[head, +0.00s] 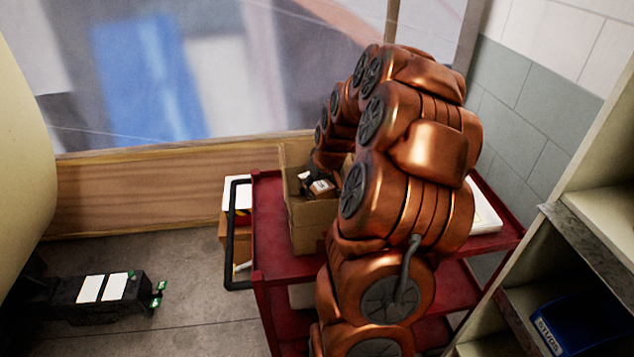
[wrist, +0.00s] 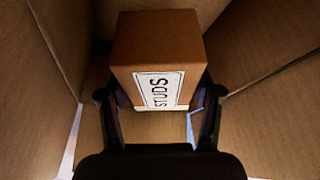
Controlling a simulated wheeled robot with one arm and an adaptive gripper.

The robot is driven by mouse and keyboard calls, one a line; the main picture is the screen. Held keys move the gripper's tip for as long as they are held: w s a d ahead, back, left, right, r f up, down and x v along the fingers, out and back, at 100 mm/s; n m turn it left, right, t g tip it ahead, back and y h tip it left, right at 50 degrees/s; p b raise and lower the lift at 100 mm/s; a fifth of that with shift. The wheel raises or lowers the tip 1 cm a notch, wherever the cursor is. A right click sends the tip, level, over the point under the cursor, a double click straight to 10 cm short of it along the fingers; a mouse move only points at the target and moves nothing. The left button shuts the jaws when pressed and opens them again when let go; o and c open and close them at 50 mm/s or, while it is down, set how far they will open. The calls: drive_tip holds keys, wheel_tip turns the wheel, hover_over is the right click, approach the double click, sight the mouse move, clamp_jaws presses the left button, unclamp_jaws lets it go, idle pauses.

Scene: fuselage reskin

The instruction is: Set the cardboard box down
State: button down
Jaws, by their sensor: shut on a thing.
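A small brown cardboard box (wrist: 158,42) with a white label reading STUDS sits between the fingers of my gripper (wrist: 159,95) in the wrist view. The gripper is shut on it, one finger at each side. Around it are the walls of a larger open cardboard box (wrist: 268,95). In the head view this larger open box (head: 312,214) stands on the top shelf of a red cart (head: 273,225). My arm bends down into it from the right and hides part of it. I cannot tell whether the small box touches the bottom.
A white item (head: 484,214) lies on the cart's right side. A shelf unit with a blue bin (head: 580,325) stands at the right front. A wooden-framed panel (head: 130,195) runs behind the cart. A dark device (head: 105,290) is at left, with open floor (head: 190,310) beside it.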

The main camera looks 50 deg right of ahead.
drive_tip(key=shift+f+b, duration=0.55)
drive_tip(key=shift+b, duration=0.2)
drive_tip(key=shift+c, duration=1.1)
unclamp_jaws()
drive_tip(key=shift+r+p, duration=0.9)
drive_tip(key=shift+p, duration=0.1)
drive_tip(key=shift+s+r+b, duration=0.15)
drive_tip(key=shift+r+b, duration=0.1)
drive_tip(key=shift+b, duration=0.3)
drive_tip(key=b+v, duration=0.2)
drive_tip(key=v, duration=0.9)
drive_tip(key=shift+b, duration=0.3)
